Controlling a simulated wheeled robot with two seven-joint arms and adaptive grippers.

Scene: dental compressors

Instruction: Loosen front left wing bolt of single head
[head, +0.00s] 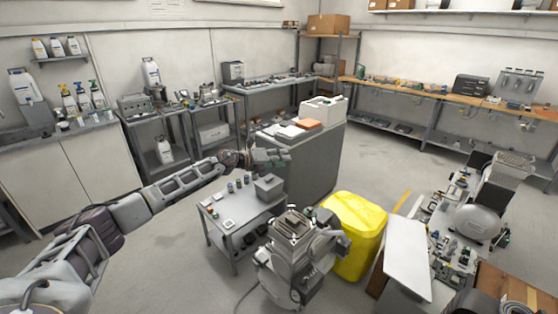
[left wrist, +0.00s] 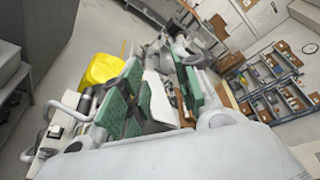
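A grey machine with a finned top (head: 293,228), which looks like a compressor head, stands on the floor at the lower middle of the head view. I cannot tell surely whether it is the single head, and no wing bolt can be made out. My left arm reaches in from the left. Its gripper (head: 272,157) is in the air near the small grey table, apart from the machine. In the left wrist view the gripper (left wrist: 155,80) has two green-padded fingers spread with a gap, and nothing is visibly held. My right gripper is not in view.
A yellow bin (head: 355,222) stands just right of the machine. A low grey table (head: 245,222) with small jars and a grey box (head: 268,187) is at its left. A grey cabinet (head: 312,165) stands behind. A cluttered bench with a tank (head: 478,222) is at the right.

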